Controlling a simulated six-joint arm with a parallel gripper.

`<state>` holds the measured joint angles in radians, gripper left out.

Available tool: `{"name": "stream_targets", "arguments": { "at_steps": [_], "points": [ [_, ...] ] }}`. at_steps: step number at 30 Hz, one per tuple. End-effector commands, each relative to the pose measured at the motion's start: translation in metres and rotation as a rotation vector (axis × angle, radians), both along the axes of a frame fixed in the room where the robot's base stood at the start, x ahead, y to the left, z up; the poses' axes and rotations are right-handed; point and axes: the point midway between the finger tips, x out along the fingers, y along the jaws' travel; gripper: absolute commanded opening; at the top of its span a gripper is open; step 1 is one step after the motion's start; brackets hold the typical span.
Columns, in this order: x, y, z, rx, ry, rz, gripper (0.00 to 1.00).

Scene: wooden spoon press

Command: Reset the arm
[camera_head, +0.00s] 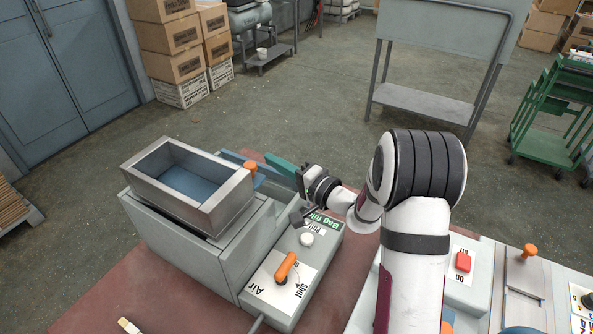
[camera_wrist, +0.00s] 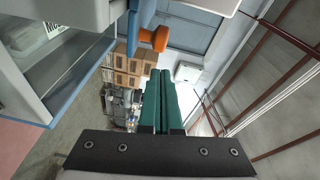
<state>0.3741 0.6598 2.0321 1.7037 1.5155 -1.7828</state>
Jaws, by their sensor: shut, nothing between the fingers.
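My gripper (camera_head: 283,172) is at the end of my white and black arm, beside the right rear of the grey hopper machine in the head view. Its two long green fingers lie against each other with nothing between them; they also show in the wrist view (camera_wrist: 161,100). An orange knob (camera_head: 250,168) stands just left of the fingertips, and it shows at the upper middle of the wrist view (camera_wrist: 154,39). My gripper appears apart from the knob.
The open metal hopper (camera_head: 240,196) stands left of my arm. In front is a control box with an orange lever (camera_head: 287,266) and a white knob (camera_head: 306,239). A panel with a red switch (camera_head: 463,262) lies to the right. Open floor is behind.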

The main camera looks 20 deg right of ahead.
Motion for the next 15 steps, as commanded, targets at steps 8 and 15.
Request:
{"name": "stream_targets", "arguments": {
  "at_steps": [8,15],
  "points": [
    [-0.045,-0.053,0.006,0.001,-0.001,-0.010,0.00],
    [-0.077,-0.071,0.007,0.000,-0.002,-0.007,0.00]
  ]
}}
